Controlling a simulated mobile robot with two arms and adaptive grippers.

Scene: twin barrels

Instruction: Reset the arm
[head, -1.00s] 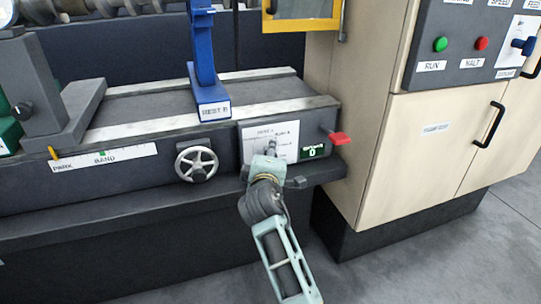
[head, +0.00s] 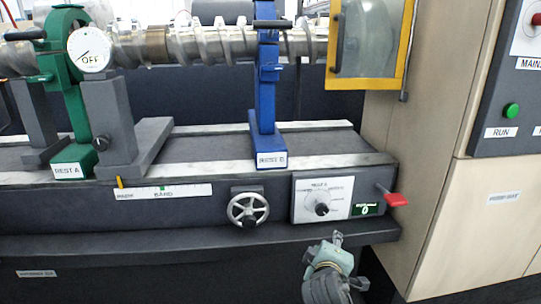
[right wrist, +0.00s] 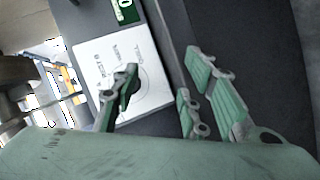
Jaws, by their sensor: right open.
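My right gripper (head: 337,240) is in the lower right of the head view, in front of the machine bed's front edge and below the dial panel (head: 322,198). Its fingers are apart and nothing is between them. In the right wrist view the open fingers (right wrist: 163,95) show close up, with the dial panel (right wrist: 122,78) behind them. The black dial knob (head: 322,209) on the panel shows clear of the gripper in the head view. My left gripper is not in view.
A red lever (head: 397,199) sticks out right of the panel. A handwheel (head: 248,208) is to its left. The blue rest B (head: 267,95) and green rest A (head: 70,125) stand on the bed under a long screw shaft (head: 220,45). A beige cabinet (head: 490,220) stands at the right.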

